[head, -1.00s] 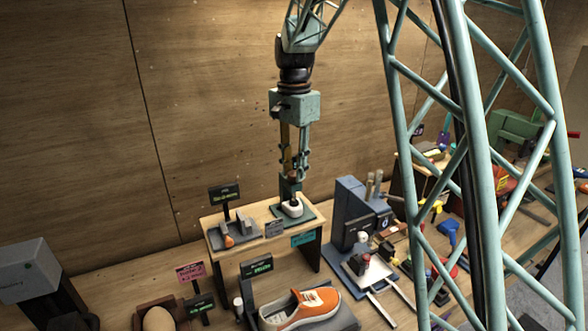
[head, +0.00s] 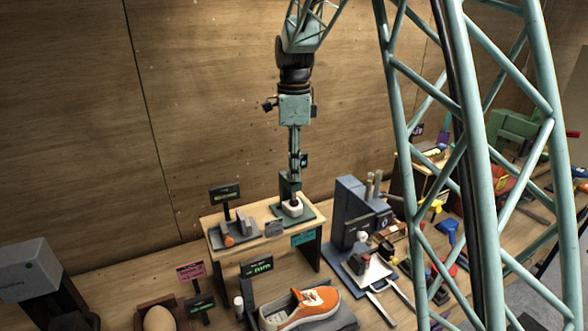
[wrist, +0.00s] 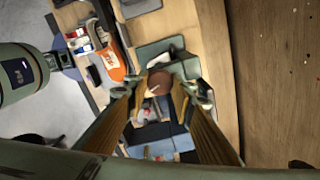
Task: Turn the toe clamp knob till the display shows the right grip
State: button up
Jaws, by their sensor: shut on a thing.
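My gripper (head: 292,190) points straight down over the raised wooden stand. It is shut on a round brown knob (wrist: 159,82), seen between the fingers in the wrist view. In the head view the fingers hide the knob, above a whitish block (head: 292,208) on a grey-green plate. An orange sneaker (head: 308,303) lies on a dark base in front of the stand; it also shows in the wrist view (wrist: 114,64). A dark display (head: 257,266) with green characters stands behind the sneaker. Another display (head: 224,193) stands on the stand's left. I cannot read either display.
The stand (head: 262,240) also bears a grey fixture with an orange part at its left. A blue-grey machine (head: 352,212) stands close on the right. An egg-shaped thing (head: 158,319) sits in a box at the front left. The wooden wall is behind.

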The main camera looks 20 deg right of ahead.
jog(key=m, duration=0.5)
jog(key=shift+m, duration=2.4)
jog(key=o, duration=0.9)
jog(key=shift+r, duration=0.1)
notch_tip(320, 180, up, 12)
jog(key=shift+f, duration=0.1)
